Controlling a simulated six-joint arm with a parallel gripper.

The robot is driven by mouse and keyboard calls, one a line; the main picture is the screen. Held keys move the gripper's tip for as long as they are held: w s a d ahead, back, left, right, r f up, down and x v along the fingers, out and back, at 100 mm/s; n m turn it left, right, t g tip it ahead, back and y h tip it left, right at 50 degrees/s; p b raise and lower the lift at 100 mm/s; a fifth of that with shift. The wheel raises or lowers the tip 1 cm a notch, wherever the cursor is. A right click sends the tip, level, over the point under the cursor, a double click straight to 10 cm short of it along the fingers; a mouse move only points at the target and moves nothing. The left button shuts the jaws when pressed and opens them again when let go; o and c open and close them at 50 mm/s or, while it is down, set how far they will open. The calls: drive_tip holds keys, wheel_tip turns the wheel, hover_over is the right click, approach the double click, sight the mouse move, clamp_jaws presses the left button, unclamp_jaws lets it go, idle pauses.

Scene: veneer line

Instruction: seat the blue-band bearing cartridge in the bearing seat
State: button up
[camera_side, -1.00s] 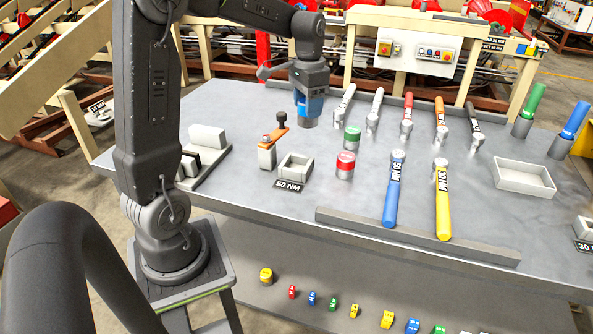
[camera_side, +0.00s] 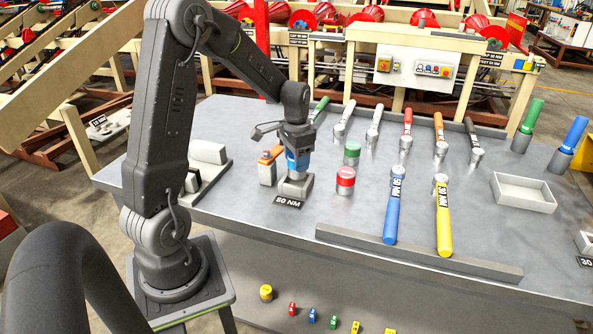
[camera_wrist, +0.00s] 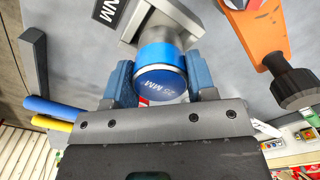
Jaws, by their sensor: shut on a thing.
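My gripper (camera_side: 298,160) is shut on the blue-band bearing cartridge, low over the bearing seat. In the wrist view the cartridge's blue band (camera_wrist: 160,55) and its blue "25 MM" end lie between the two fingers of my gripper (camera_wrist: 160,85). The cartridge looks about upright. The bearing seat (camera_side: 291,190), a grey square block behind the 50 NM label, stands directly under it; part of it shows in the wrist view (camera_wrist: 133,22). The cartridge's lower end meets or overlaps the seat's opening in both views. I cannot tell how deep it sits.
An orange clamp-like tool (camera_side: 270,156) stands close left of the seat. A green-band cartridge (camera_side: 352,151) and a red-band cartridge (camera_side: 346,179) stand to the right. Several coloured wrenches, a grey front ledge (camera_side: 420,252) and an empty tray (camera_side: 524,192) lie further right.

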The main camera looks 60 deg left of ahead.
drive_tip(key=shift+f, duration=1.75)
drive_tip(key=shift+f, duration=0.15)
drive_tip(key=o, duration=1.3)
wheel_tip(320, 180, up, 12)
drive_tip(key=shift+r, duration=0.1)
drive_tip(key=s+d+r+t, duration=0.1)
drive_tip(key=s+d+r, duration=0.15)
drive_tip(key=d, duration=0.45)
drive_tip(key=s+d+r+t, duration=0.2)
drive_tip(key=d+r, duration=0.1)
drive_tip(key=d, duration=0.3)
drive_tip(key=s+d+t, duration=0.2)
drive_tip(key=s+d, duration=0.7)
drive_tip(key=shift+s+d+r+t, duration=0.2)
drive_tip(key=shift+s+d+t, duration=0.1)
drive_tip(key=shift+s, duration=0.1)
